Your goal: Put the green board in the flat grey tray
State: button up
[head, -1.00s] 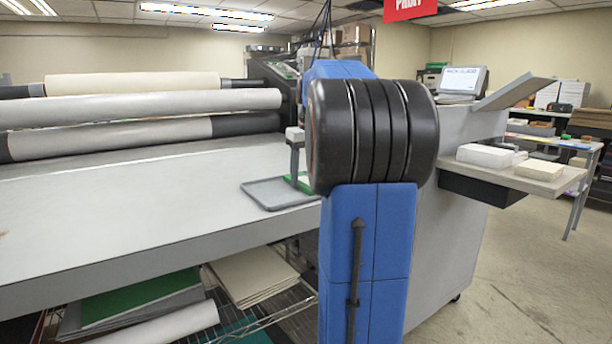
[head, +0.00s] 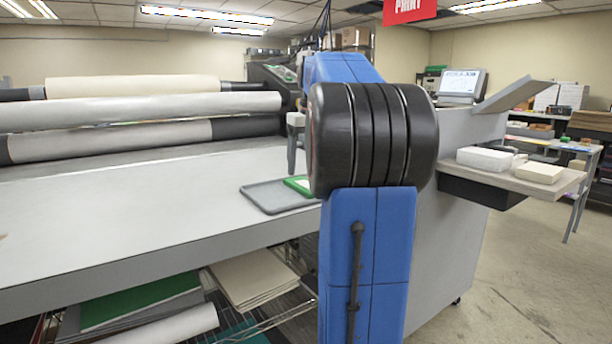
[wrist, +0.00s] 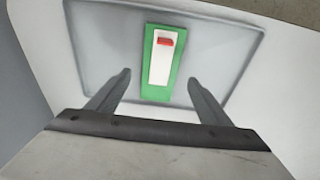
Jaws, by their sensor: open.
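The flat grey tray (head: 262,200) lies on the machine's light table, left of my blue arm in the head view. The green board (head: 298,184) lies in its right part, partly hidden behind my arm. In the wrist view the board (wrist: 156,93) lies inside the tray (wrist: 222,48), clear of its side rims. It carries a white strip with a small red piece near the far end. My gripper (wrist: 159,77) is open and empty, with one finger on each side of the board and apart from it. In the head view my gripper (head: 293,158) is above the tray, mostly hidden.
Large rollers (head: 140,107) run along the back of the table. A lower shelf holds another green sheet (head: 138,300) and pale boards. A side shelf (head: 515,173) with white blocks juts out at the right. The table's left part is clear.

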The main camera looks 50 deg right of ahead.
notch_tip(320, 180, up, 7)
jog(key=s, duration=0.1)
jog(key=shift+a, duration=0.1)
dwell(0.6)
